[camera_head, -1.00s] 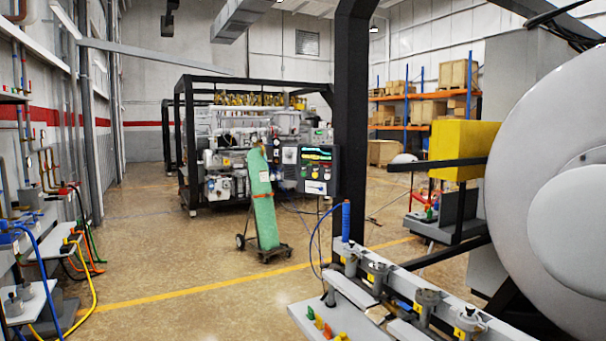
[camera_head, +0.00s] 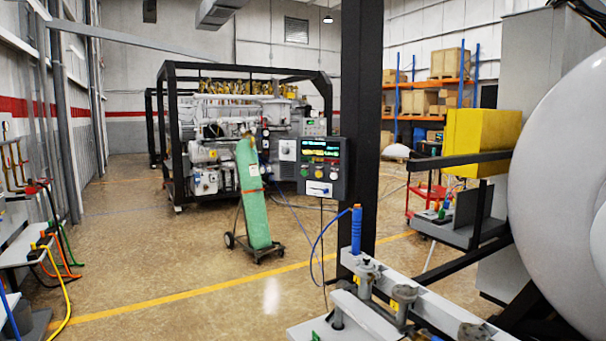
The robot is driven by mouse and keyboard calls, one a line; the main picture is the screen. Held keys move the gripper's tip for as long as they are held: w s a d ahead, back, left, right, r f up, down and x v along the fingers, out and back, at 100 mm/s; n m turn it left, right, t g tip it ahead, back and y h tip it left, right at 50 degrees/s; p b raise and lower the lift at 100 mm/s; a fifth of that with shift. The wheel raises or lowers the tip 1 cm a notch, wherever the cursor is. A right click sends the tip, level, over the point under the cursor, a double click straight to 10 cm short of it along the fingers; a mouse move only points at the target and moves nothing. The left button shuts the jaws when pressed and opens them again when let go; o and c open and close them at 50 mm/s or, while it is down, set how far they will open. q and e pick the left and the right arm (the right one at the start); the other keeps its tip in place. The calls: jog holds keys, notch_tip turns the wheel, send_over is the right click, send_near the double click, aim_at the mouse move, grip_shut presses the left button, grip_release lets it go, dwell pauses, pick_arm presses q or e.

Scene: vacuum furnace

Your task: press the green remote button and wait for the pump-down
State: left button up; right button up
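A dark control box (camera_head: 322,168) with a lit display and several buttons is mounted beside the black post, right of the picture's middle. The large pale round furnace door or body (camera_head: 565,160) fills the right edge. Neither of my grippers is in view.
A green gas cylinder (camera_head: 253,195) on a wheeled cart stands left of the box. A black-framed pump skid (camera_head: 235,130) is behind it. A black post (camera_head: 360,120), a rail with clamps (camera_head: 410,303) and a yellow block (camera_head: 477,140) are at the right. Open floor (camera_head: 150,255) lies left.

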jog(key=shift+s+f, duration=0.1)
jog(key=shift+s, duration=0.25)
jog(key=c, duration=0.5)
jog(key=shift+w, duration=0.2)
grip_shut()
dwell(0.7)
